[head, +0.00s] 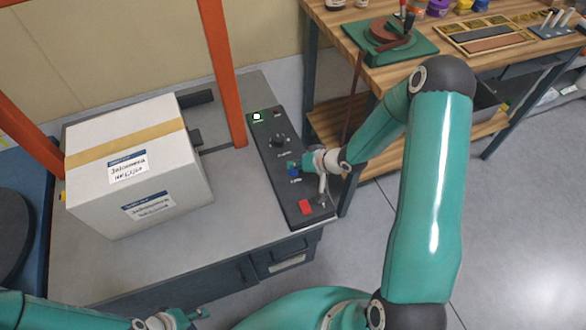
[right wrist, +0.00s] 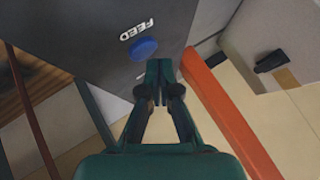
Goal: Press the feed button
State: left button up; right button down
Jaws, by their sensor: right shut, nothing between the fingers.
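The blue feed button (right wrist: 143,48) sits on the dark control panel (head: 265,151), beside a white FEED label (right wrist: 137,28) in the right wrist view. In the head view the blue button (head: 293,172) shows small beside my right gripper (head: 293,163). My right gripper is shut and empty. Its fingertips (right wrist: 158,72) are just beside the button in the right wrist view and do not cover it; I cannot tell how far above the panel they are. My left gripper (head: 198,314) is at the bottom left of the head view, away from the panel; its opening is unclear.
The panel also has a lit green button (head: 257,116), a dark knob (head: 278,140) and a red button (head: 305,207). A taped, labelled white box (head: 150,175) stands left, between orange posts (head: 222,70). A wooden workbench (head: 400,75) stands at the back right.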

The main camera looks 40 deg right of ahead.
aim_at(295, 172)
jog(key=shift+r, duration=0.2)
notch_tip(295, 172, up, 5)
jog(key=p, duration=0.4)
jog(key=shift+p, duration=0.35)
dwell(0.6)
